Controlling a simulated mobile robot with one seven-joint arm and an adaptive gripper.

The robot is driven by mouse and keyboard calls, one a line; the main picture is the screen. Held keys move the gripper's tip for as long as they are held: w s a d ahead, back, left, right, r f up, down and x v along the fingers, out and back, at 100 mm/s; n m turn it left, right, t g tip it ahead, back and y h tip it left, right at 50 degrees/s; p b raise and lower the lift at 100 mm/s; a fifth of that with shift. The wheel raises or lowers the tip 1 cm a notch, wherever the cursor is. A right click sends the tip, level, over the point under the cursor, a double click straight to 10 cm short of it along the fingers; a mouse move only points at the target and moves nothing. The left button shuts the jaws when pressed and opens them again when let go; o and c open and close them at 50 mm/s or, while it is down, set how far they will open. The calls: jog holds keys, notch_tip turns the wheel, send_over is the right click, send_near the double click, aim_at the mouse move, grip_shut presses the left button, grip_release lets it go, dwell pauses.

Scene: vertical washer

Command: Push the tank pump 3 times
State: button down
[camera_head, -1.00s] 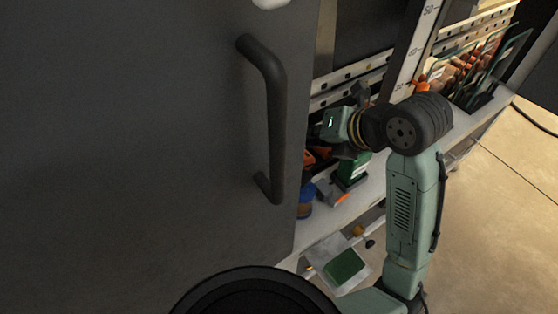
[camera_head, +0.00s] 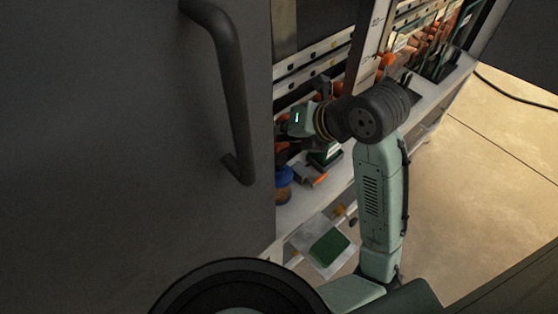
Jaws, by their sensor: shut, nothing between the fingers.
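My gripper (camera_head: 297,121) is at the end of my green arm, inside the open front of the washer cabinet, above its ledge. It is shut and appears empty. Its fingertips are mostly hidden by its own body and the edge of the grey door. I cannot pick out the tank pump for certain; it may be hidden behind my gripper or the door.
The grey door (camera_head: 130,150) with its dark handle (camera_head: 230,90) fills the left. Below my gripper, the ledge holds a blue-lidded jar (camera_head: 284,185), a grey-and-orange item (camera_head: 311,175) and a green box (camera_head: 326,157). Clear floor (camera_head: 470,190) lies to the right.

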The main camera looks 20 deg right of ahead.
aim_at(282, 157)
notch_tip(282, 157, down, 3)
jog(key=shift+f+b, duration=0.15)
jog(key=shift+b, duration=0.9)
jog(key=shift+f+b, duration=0.6)
jog(key=shift+b, duration=0.2)
jog(key=shift+f, duration=0.1)
jog(key=shift+f+b, duration=0.3)
jog(key=shift+b, duration=0.5)
jog(key=shift+f+b, duration=1.2)
jog(key=shift+b, duration=0.2)
dwell(0.7)
jog(key=shift+r, duration=0.1)
jog(key=shift+r+p, duration=0.65)
jog(key=shift+r, duration=0.9)
